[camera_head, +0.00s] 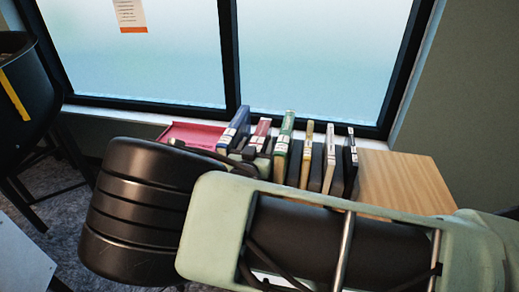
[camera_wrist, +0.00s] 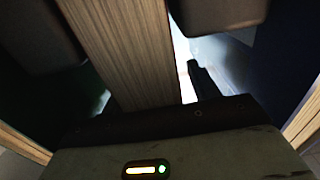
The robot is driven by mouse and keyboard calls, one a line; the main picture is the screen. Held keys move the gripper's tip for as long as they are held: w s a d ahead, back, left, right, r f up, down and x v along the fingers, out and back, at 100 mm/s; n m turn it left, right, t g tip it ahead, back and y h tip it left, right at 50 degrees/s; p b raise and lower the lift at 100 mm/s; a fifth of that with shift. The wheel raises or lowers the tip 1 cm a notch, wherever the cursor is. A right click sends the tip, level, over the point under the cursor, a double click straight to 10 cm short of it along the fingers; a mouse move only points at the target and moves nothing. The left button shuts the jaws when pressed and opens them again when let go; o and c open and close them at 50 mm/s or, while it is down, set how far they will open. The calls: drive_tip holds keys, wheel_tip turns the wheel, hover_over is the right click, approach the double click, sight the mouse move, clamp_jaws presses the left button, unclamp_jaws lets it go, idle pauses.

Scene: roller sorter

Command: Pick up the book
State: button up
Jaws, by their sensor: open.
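Several books stand upright in a row on a wooden surface by the window in the head view. Among them are a blue book (camera_head: 233,130), a green book (camera_head: 284,133), a cream book (camera_head: 307,153) and a black book (camera_head: 350,160). The frames do not show which one the task means. In the wrist view, a pale grained strip (camera_wrist: 125,45), seemingly a book's page edge, runs up close in front of my gripper (camera_wrist: 150,80). My gripper is open. My arm hides the lower books.
Dark blocks flank the strip in the wrist view, left (camera_wrist: 35,35) and right (camera_wrist: 220,14). A red tray (camera_head: 197,133) lies left of the books. Bare wooden surface (camera_head: 405,182) is free at right. A black chair (camera_head: 25,90) stands at far left. The window (camera_head: 310,60) is behind.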

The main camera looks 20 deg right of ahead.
clamp_jaws()
drive_tip(key=shift+r, duration=0.15)
drive_tip(key=shift+r+b, duration=0.85)
drive_tip(key=shift+r, duration=4.05)
